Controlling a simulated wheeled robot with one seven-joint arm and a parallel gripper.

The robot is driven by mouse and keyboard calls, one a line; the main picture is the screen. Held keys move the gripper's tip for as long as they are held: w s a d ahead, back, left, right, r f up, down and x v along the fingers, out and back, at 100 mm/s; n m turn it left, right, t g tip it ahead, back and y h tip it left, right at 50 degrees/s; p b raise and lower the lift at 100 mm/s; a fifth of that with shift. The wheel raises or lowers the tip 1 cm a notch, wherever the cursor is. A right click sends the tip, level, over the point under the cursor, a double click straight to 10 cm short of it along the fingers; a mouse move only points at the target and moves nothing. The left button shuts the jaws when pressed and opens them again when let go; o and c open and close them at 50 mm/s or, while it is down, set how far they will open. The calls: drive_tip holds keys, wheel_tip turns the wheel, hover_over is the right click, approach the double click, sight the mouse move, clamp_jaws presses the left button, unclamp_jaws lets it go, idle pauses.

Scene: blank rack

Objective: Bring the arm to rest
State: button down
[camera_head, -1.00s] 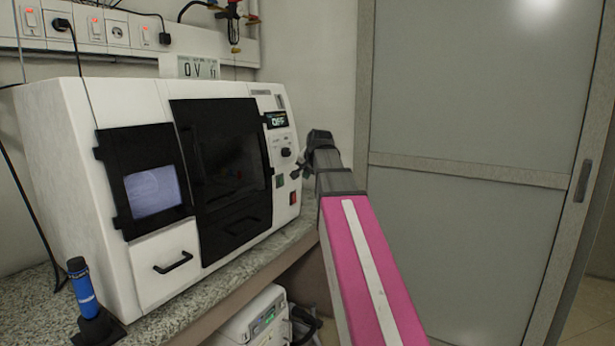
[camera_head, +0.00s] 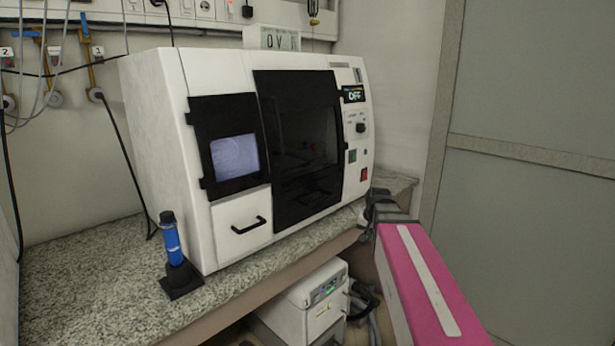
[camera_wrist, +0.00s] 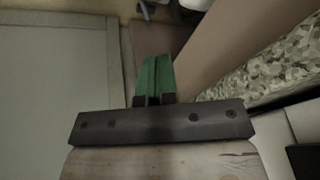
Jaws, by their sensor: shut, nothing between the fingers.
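My arm shows at the lower right of the head view as a pink link with a white stripe. Its dark far end is by the right front edge of the granite counter (camera_head: 95,290), right of the white machine (camera_head: 185,150). The fingertips cannot be made out there. In the wrist view my gripper (camera_wrist: 154,78) shows its green fingers together, with nothing between them. The fingers point past the counter edge (camera_wrist: 270,80), over open space beside it.
A blue tube in a black stand (camera_head: 172,240) is at the machine's front left corner. A white unit (camera_head: 315,300) stands below the counter. A grey sliding door (camera_head: 530,190) is at the right. Valves and hoses (camera_head: 55,98) are on the left wall.

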drive_tip(key=s+a+f+n+g, duration=0.2)
drive_tip(key=s+f+n+g, duration=0.1)
drive_tip(key=s+f, duration=1.1)
wheel_tip(320, 180, down, 3)
drive_tip(key=shift+s+a+f+n+g+h, duration=0.2)
drive_tip(key=shift+s+a+n+g+h, duration=0.1)
drive_tip(key=shift+s+a, duration=0.1)
